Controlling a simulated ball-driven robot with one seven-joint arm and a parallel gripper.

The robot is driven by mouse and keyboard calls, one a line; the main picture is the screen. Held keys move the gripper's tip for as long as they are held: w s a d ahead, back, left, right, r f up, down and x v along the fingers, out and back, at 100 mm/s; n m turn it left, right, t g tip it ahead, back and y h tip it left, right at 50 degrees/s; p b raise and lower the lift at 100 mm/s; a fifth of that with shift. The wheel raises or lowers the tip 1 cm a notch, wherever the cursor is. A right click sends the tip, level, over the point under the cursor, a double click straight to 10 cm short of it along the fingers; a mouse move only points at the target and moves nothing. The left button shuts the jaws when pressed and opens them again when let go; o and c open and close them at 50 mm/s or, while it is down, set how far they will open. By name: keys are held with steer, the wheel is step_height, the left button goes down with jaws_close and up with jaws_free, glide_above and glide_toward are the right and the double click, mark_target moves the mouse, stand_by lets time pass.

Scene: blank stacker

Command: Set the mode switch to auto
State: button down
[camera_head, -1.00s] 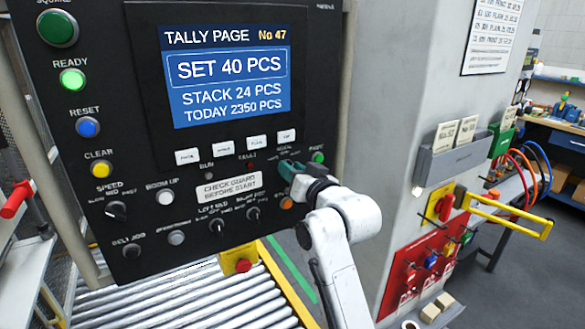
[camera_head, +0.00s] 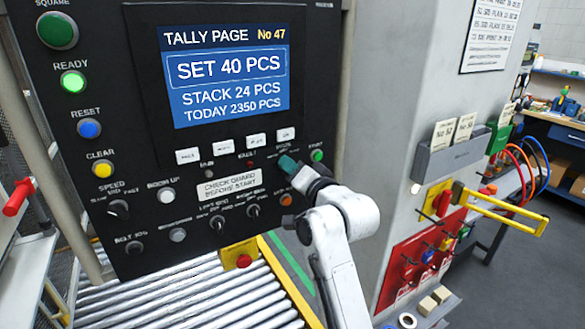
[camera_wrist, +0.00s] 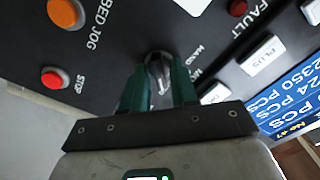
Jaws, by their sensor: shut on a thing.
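The mode switch (camera_wrist: 157,60) is a dark rotary knob with a lighter grey bar, seen in the wrist view between two green fingers. My gripper (camera_wrist: 160,82) is shut on it, one finger on each side. A HAND label shows to the right of the knob; the other lettering is partly covered, so I cannot tell which position the knob points to. In the head view my gripper (camera_head: 288,164) reaches the lower right of the black control panel (camera_head: 130,285) and hides the knob there.
A green start button (camera_head: 317,155) sits right of my gripper and an orange button (camera_head: 286,199) below it. Two small selector knobs (camera_head: 235,217) lie to the left. A blue-lit display (camera_head: 228,75) is above. A roller conveyor (camera_head: 190,305) runs below the panel.

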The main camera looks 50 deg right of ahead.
steer(key=c, duration=1.2)
jaws_free()
steer(key=shift+s, duration=0.1)
steer(key=b+v, duration=0.2)
steer(key=v, duration=0.8)
steer(key=shift+s+a, duration=0.1)
steer(key=shift+s, duration=0.2)
